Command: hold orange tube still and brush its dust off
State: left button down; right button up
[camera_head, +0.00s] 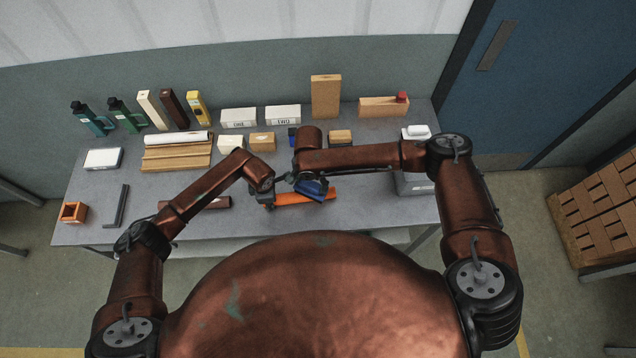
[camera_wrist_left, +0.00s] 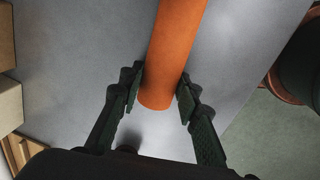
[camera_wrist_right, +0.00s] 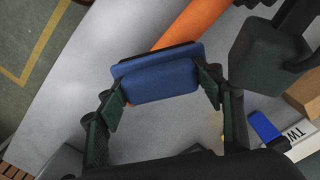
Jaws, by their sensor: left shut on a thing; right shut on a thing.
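The orange tube (camera_head: 292,198) lies near the front edge of the grey table in the head view. My left gripper (camera_head: 268,200) is shut on its left end; in the left wrist view the fingers (camera_wrist_left: 160,98) stand on both sides of the tube (camera_wrist_left: 172,50). My right gripper (camera_wrist_right: 162,92) is shut on a blue brush-like block (camera_wrist_right: 160,80) with a dark edge. This blue block (camera_head: 312,187) is over the tube's middle in the head view. In the right wrist view the tube (camera_wrist_right: 190,22) runs behind it; whether they touch I cannot tell. No dust is discernible.
On the table (camera_head: 95,232), a dark red tube (camera_head: 215,202) lies left of the orange one. An orange box (camera_head: 73,212) and a dark angled bar (camera_head: 116,205) lie at the left. Bottles, boxes and wooden blocks (camera_head: 325,96) fill the back. A grey bin (camera_head: 414,184) stands at the right.

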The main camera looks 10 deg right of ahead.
jog(key=shift+s+a, duration=0.1)
jog(key=shift+a, duration=0.45)
jog(key=shift+d+r, duration=0.2)
jog(key=shift+r, duration=4)
pick_arm(q)
jog(key=c, duration=1.4)
grip_release()
jog(key=shift+o, duration=0.2)
notch_tip(320, 180, up, 12)
jog(key=s, duration=0.1)
jog(key=shift+s, duration=0.3)
jog(key=shift+f, duration=0.1)
pick_arm(e)
jog(key=shift+f, duration=0.1)
